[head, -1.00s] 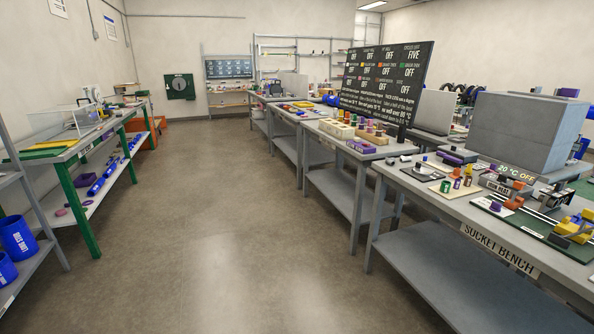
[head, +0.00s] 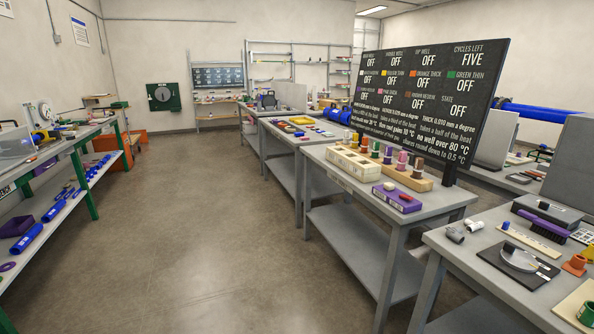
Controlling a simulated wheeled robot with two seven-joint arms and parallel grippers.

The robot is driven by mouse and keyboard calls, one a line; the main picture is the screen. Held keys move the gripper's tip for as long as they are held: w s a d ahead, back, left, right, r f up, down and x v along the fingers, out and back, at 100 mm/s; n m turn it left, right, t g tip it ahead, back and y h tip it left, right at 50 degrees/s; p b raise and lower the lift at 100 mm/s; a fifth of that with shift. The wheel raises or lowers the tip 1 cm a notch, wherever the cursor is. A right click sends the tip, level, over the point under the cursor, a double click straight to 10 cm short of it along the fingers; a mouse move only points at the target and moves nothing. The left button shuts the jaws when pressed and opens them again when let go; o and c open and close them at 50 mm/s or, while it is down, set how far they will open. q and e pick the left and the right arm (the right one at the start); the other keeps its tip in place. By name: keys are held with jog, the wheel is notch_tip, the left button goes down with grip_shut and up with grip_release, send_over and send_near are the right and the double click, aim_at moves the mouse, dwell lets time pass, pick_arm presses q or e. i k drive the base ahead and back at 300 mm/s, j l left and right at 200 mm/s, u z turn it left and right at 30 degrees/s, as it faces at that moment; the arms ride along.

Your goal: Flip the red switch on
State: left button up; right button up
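I cannot make out a red switch for certain. A purple box (head: 398,198) lies at the front edge of the middle table on the right, with a small whitish part and a small red part (head: 405,197) on its top. Whether the red part is a switch, and how it is set, is too small to tell. The black status board (head: 425,95) behind it reads OFF in its fields, with FIVE under CYCLES LEFT. Neither of my grippers is in the head view.
A grey table (head: 345,201) on the right holds a cream block (head: 353,163) and a wooden rack of coloured pieces (head: 398,170). A nearer bench (head: 452,266) fills the right corner. Shelved tables line the left. The floor (head: 210,250) between is clear.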

aim_at(403, 196)
jog(key=i+j+z, duration=0.1)
jog(key=i+z, duration=0.15)
jog(key=i, duration=0.15)
jog(key=i+j+z, duration=0.3)
jog(key=i, duration=0.15)
jog(key=i+j+z, duration=0.25)
jog(key=i, duration=0.15)
jog(key=l, duration=0.1)
